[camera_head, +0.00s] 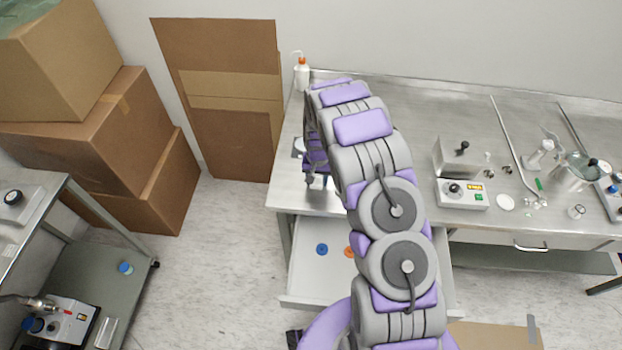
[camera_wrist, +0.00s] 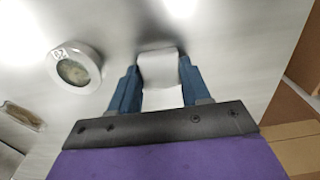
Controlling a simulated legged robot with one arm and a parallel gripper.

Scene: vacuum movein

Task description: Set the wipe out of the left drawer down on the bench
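The wipe (camera_wrist: 160,68) is a white folded piece between the two blue fingers of my gripper (camera_wrist: 160,76) in the wrist view. The fingers touch it on both sides. My gripper (camera_head: 318,180) is over the left end of the steel bench (camera_head: 430,105), pointing down. A dark shadow lies on the bench by the wipe; I cannot tell whether the wipe touches the surface. The left drawer (camera_head: 302,283) stands open below, with a blue disc (camera_head: 321,249) and an orange disc (camera_head: 349,252) in it. My arm hides part of the drawer and bench.
A round labelled dish (camera_wrist: 75,67) lies on the bench left of the wipe. A white bottle (camera_head: 302,74) stands at the back left corner. A control box (camera_head: 462,194) and glassware stand to the right. Cardboard boxes (camera_head: 100,130) are stacked at left.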

